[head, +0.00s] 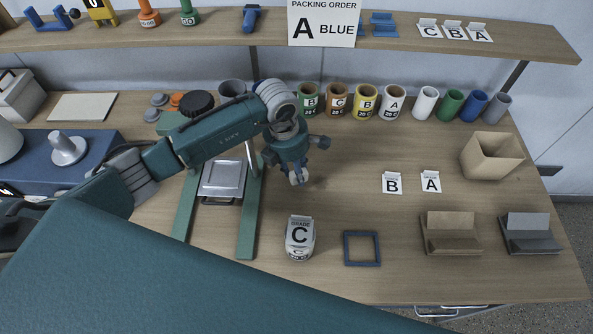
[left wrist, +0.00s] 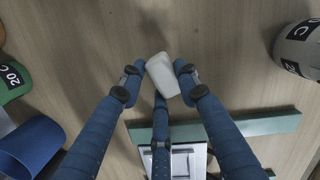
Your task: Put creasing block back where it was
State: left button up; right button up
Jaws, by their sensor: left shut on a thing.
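A small white block, which looks like the creasing block (left wrist: 163,76), sits between the blue fingers of my left gripper (left wrist: 160,80). The gripper is shut on it in the left wrist view. In the head view my left gripper (head: 297,172) is over the middle of the wooden table, right of the green-railed frame, pointing down. Only a small pale part of the block shows there at the fingertips. The gap between block and table is hard to judge. My right gripper is not in view.
A white canister marked C (head: 299,238) and a dark square frame (head: 362,248) stand in front. The rails hold a metal plate (head: 222,179). Several cups, one yellow (head: 365,101), line the back. Cards B (head: 392,183) and A (head: 430,181) lie right, near an open box (head: 490,156).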

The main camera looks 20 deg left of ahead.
pick_arm(q)
notch_tip(320, 180, down, 2)
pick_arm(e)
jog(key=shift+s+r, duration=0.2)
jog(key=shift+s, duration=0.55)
